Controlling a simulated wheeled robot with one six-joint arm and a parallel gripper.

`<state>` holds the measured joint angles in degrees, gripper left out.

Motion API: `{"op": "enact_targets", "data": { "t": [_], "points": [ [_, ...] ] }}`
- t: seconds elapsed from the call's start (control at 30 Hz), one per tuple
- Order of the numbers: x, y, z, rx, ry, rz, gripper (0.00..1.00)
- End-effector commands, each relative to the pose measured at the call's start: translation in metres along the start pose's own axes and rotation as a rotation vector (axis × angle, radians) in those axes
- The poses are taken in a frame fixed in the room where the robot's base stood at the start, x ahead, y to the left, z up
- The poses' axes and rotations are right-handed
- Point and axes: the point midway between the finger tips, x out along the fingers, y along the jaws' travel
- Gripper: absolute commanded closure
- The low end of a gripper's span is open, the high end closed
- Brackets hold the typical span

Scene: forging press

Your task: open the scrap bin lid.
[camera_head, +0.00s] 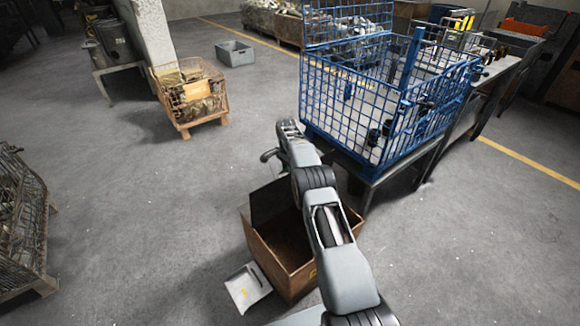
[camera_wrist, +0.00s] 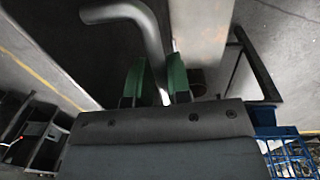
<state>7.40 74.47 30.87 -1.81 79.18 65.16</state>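The scrap bin (camera_head: 277,252) is a rust-brown box on the floor, partly hidden behind my arm in the head view. Its top is open, and I see into its dark inside. A dark panel (camera_head: 270,199) stands up at its back left edge; it looks like the raised lid. My gripper's green fingers show in the wrist view (camera_wrist: 159,82), with a gap between them.
A blue wire cage (camera_head: 340,110) on a dark stand is right of the bin. A pale plate (camera_head: 246,287) lies at the bin's left. A wire crate (camera_head: 190,95) and a grey tub (camera_head: 234,54) stand further back. The floor on the left is mostly clear.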

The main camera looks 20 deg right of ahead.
Motion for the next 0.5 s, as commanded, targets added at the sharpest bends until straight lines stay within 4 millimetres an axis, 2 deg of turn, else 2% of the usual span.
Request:
{"op": "enact_targets", "data": {
  "t": [0.03, 0.2, 0.5],
  "points": [
    [-0.001, 0.0, 0.0, 0.001, 0.001, -0.002, 0.77],
    [-0.004, 0.0, -0.002, 0.004, 0.003, -0.006, 0.62],
    [-0.011, -0.001, -0.002, 0.005, 0.005, -0.009, 0.62]
  ]
}}
